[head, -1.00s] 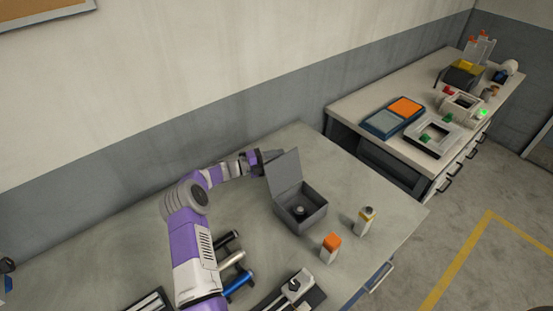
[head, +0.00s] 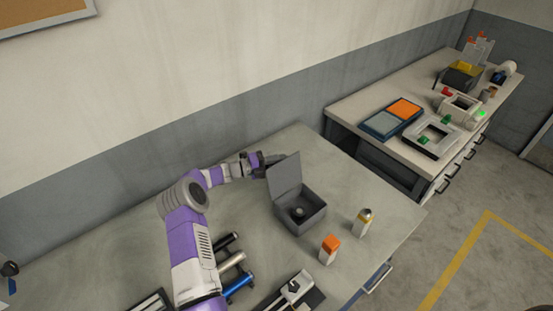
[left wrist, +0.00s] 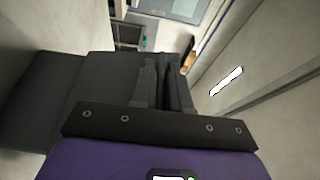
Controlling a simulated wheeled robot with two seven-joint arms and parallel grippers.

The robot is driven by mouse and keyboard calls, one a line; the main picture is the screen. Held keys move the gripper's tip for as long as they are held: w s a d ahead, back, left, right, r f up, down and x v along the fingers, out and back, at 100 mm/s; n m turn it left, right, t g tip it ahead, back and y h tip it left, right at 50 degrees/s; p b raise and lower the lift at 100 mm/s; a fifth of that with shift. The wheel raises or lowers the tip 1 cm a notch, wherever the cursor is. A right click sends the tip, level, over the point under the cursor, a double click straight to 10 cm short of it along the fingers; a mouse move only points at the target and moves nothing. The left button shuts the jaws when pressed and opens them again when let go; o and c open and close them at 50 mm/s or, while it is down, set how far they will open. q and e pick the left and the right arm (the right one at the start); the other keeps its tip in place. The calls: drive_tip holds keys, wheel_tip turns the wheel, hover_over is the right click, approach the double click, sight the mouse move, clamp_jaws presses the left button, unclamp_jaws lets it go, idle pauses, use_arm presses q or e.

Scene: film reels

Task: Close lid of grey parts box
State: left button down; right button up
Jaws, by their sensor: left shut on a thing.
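The grey parts box (head: 311,217) stands on the near table with its lid (head: 286,176) raised, roughly upright at the back left side. A small dark round part (head: 298,211) lies inside the box. My left gripper (head: 271,159) is at the upper left edge of the lid, shut on it. Its fingers are partly hidden behind the lid in the head view. In the left wrist view the dark fingers (left wrist: 161,85) are close together, with the dark grey lid panel (left wrist: 90,85) beside and between them. My right gripper is not in view.
Several cylinders (head: 232,261) lie near my left arm. A second bench (head: 350,104) with trays is at the right. The table behind the box is clear.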

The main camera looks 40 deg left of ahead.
sight(266, 171)
use_arm(q)
drive_tip(key=shift+s+d+r+m+y+p, duration=0.2)
drive_tip(key=shift+d+r+m+p, duration=0.2)
drive_tip(key=shift+d+m+p, duration=0.15)
drive_tip(key=shift+s+d+r+m+y+p, duration=0.2)
drive_tip(key=shift+d+r+m+p, duration=0.2)
drive_tip(key=shift+d+p, duration=0.2)
drive_tip(key=shift+s+d+m+g+p, duration=0.15)
drive_tip(key=shift+d+m+g+p, duration=0.35)
drive_tip(key=shift+d+m+p, duration=0.15)
drive_tip(key=shift+s+d+m+y+p, duration=0.15)
drive_tip(key=shift+d+m+y+p, duration=0.2)
drive_tip(key=shift+d, duration=0.2)
drive_tip(key=shift+s+d, duration=0.15)
drive_tip(key=shift+d, duration=0.5)
drive_tip(key=c, duration=1.2)
unclamp_jaws()
drive_tip(key=v, duration=0.7)
drive_tip(key=shift+s+a, duration=0.2)
drive_tip(key=shift+s, duration=0.1)
